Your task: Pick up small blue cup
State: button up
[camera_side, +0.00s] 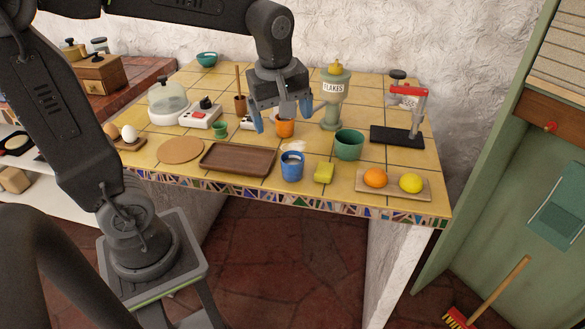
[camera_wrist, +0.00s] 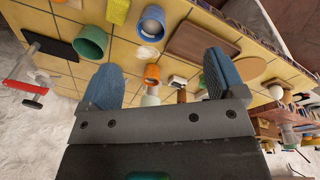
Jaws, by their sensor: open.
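In the wrist view the blue cup (camera_wrist: 152,22) shows at the top, beyond my fingertips. My gripper (camera_side: 282,114) is open above the counter, behind the blue cup and apart from it, with blue fingers pointing down. In the wrist view my gripper (camera_wrist: 162,80) has its fingers wide apart with nothing held. An orange cup (camera_side: 285,128) stands below and between the fingers in the side view; the gripper partly covers it.
A green cup (camera_side: 348,145) and a yellow block (camera_side: 324,173) stand right of the blue cup. A brown tray (camera_side: 238,159) lies left of it. A flakes dispenser (camera_side: 334,98) rises close right of my gripper. An orange (camera_side: 375,177) and a lemon (camera_side: 411,183) lie on a board.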

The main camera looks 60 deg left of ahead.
aim_at(293, 167)
jog(key=w+a+f+n+g, duration=0.3)
jog(key=w+a+f+n, duration=0.3)
jog(key=n, duration=0.5)
jog(key=f, duration=0.7)
jog(key=shift+s+d, duration=0.15)
jog(key=shift+d, duration=0.1)
jog(key=shift+f, duration=2.65)
jog(key=shift+c, duration=0.3)
jog(key=shift+r, duration=0.1)
jog(key=c, duration=1)
